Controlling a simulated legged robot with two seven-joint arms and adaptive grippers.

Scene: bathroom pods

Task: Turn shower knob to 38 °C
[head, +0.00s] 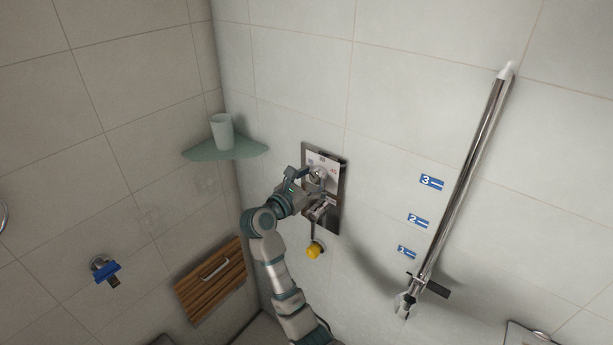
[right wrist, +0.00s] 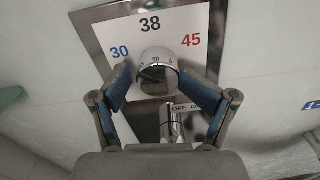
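The shower knob (right wrist: 157,72) is a round chrome dial with small dark marks on its rim. In the head view the knob (head: 317,173) is partly covered by my right gripper (head: 307,180). In the right wrist view the right gripper (right wrist: 155,86) has its blue-padded fingers apart, one on each side of the knob. A small gap shows at the left finger; contact at the right finger is unclear. My left gripper is not in view.
Below the knob is a chrome lever (right wrist: 172,122) by an OFF/ON label. A yellow item (head: 314,250) is under the panel. A corner shelf (head: 226,148) with a cup (head: 222,131) is left, a wooden seat (head: 211,281) lower left, and a shower rail (head: 464,180) right.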

